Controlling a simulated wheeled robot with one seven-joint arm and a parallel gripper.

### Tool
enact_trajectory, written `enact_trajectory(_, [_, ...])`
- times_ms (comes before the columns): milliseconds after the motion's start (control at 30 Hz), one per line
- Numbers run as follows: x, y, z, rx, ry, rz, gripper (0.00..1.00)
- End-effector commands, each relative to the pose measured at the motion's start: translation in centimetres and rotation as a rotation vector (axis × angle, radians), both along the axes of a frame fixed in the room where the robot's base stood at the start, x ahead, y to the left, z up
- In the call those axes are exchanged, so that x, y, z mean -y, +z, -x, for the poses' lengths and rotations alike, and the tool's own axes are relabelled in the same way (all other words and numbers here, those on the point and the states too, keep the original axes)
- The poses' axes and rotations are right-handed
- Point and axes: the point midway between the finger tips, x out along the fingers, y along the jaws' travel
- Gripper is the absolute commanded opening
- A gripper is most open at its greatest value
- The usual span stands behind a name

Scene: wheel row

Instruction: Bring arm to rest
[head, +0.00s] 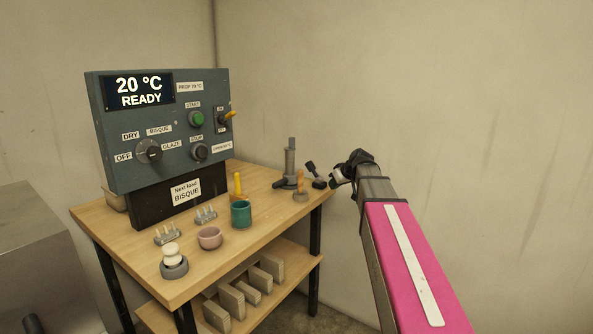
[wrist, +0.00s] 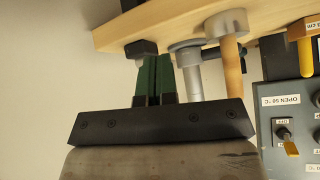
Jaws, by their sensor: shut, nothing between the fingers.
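My gripper (head: 336,178) is at the end of my pink-sleeved arm, beside the right end of the wooden table. Its fingers are small and partly hidden in the head view. In the wrist view its green fingers (wrist: 153,72) are together with nothing held. They point toward the table edge (wrist: 170,25) and a black block (wrist: 140,48), which look close to the fingertips; I cannot tell the exact gap.
A control box (head: 160,125) reading 20 °C READY stands on the table (head: 215,262). A teal cup (head: 241,214), a pink bowl (head: 210,238), a grey upright tool (head: 290,165) and a wooden-handled tool (head: 300,186) stand there. Bare wall lies right of the table.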

Motion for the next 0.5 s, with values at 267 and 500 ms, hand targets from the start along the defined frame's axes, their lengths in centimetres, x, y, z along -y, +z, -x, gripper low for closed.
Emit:
enact_trajectory(267, [-0.1,-12.5,8.2,-0.275,-0.169,0.056,0.00])
enact_trajectory(500, [0.5,-21.1,16.0,-0.478,-0.332,0.137,0.00])
